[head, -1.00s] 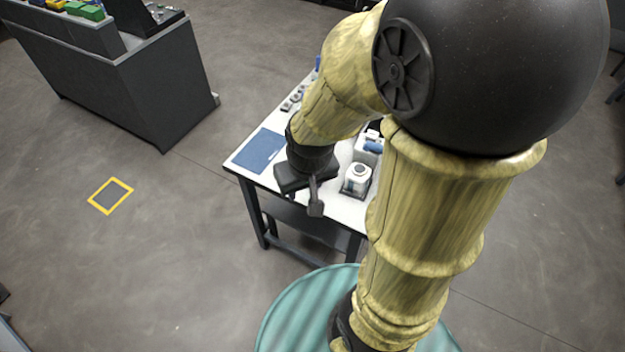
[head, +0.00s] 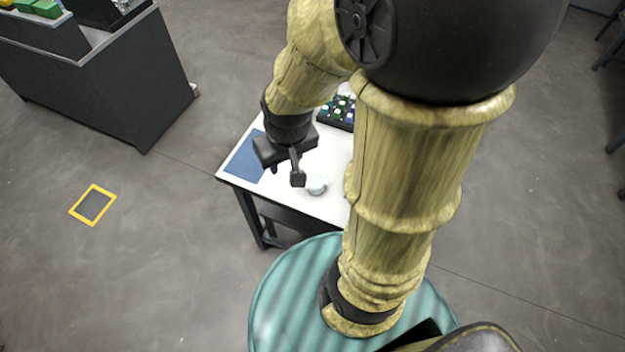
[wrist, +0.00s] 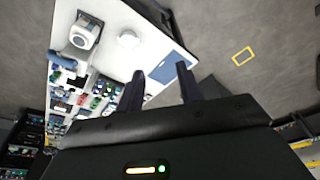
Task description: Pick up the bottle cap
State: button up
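My gripper (head: 286,174) is above the front left of the white table; the wrist view shows its two dark fingers (wrist: 160,78) apart with nothing between them. A small white round object (head: 316,185) rests on the table just right of the gripper. It also shows in the wrist view (wrist: 128,38), beyond the fingertips. A white container with a round top (wrist: 85,33) stands near it in the wrist view; my arm hides it in the head view. I cannot tell whether the bottle cap is the round object or that container's top.
A blue mat (head: 246,158) lies at the table's left edge. A dark rack of small coloured items (head: 338,112) stands further back. Several small items fill another part of the table in the wrist view. White table surface (head: 325,150) is clear around the round object.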

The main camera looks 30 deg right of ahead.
jog(key=shift+o, duration=1.1)
jog(key=shift+s+d, duration=0.15)
jog(key=shift+s, duration=0.2)
jog(key=o, duration=0.4)
jog(key=shift+f, duration=0.15)
jog(key=o, duration=0.3)
jog(key=w+d+f+m+b, duration=0.1)
jog(key=w+d+f+b, duration=0.1)
jog(key=f+b, duration=0.1)
jog(key=w+d+f+m+b, duration=0.1)
jog(key=w+f+m+b, duration=0.1)
jog(key=f+b, duration=0.1)
jog(key=w+d+f+m+g+b, duration=0.1)
jog(key=w+d+f+m+b, duration=0.1)
jog(key=w+f+b, duration=0.1)
jog(key=shift+d+f+b, duration=0.3)
jog(key=shift+f+b, duration=0.1)
jog(key=shift+o, duration=0.2)
jog(key=w+d+f+m+g+b, duration=0.1)
jog(key=w+d+f+m+b, duration=0.4)
jog(key=d+f, duration=0.4)
jog(key=m+b, duration=0.1)
jog(key=b, duration=0.1)
jog(key=shift+w+m+g+b, duration=0.3)
jog(key=shift+b, duration=0.1)
jog(key=shift+a+f, duration=0.15)
